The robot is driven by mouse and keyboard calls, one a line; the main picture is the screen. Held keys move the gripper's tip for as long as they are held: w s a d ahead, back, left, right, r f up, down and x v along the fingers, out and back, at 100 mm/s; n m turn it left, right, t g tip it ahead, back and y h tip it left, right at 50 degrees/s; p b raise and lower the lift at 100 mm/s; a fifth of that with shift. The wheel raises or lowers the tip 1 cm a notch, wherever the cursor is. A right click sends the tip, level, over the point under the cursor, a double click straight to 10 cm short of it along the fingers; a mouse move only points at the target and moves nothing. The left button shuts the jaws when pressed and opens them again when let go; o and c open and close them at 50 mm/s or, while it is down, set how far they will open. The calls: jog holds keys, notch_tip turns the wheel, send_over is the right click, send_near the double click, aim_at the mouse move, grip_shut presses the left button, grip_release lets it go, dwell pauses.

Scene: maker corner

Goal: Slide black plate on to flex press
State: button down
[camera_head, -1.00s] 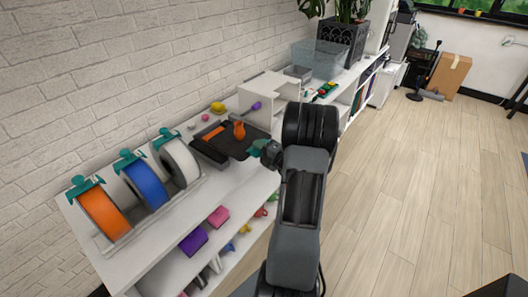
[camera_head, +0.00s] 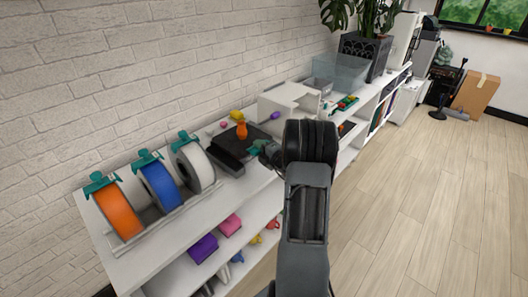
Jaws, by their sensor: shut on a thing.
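The black plate (camera_head: 256,133) is a thin dark sheet at the back of the white shelf top, left of my arm. An orange vase-shaped piece (camera_head: 241,131) stands upright on it. A dark, low block (camera_head: 229,160), which looks like the flex press, lies at and under the plate. The plate overlaps it; I cannot tell how far it is seated. My gripper (camera_head: 262,150) is at the plate's right edge, shut on it. The fingertips are small and partly hidden by my arm.
Orange (camera_head: 117,213), blue (camera_head: 159,186) and white (camera_head: 193,161) spools stand in a rack to the left. A white boxy machine (camera_head: 287,105) stands behind. A clear bin (camera_head: 338,75) and a plant pot (camera_head: 366,54) are farther back.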

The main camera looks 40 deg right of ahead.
jog(key=shift+w+a, duration=0.15)
jog(key=shift+w, duration=0.25)
jog(key=shift+f+b, duration=1.1)
jog(key=shift+f, duration=0.65)
grip_release()
jog(key=shift+f, duration=0.4)
jog(key=shift+f+b, duration=0.3)
jog(key=shift+b, duration=0.05)
jog(key=shift+f, duration=0.1)
jog(key=shift+s+f, duration=0.1)
jog(key=shift+s, duration=0.15)
jog(key=shift+c, duration=0.4)
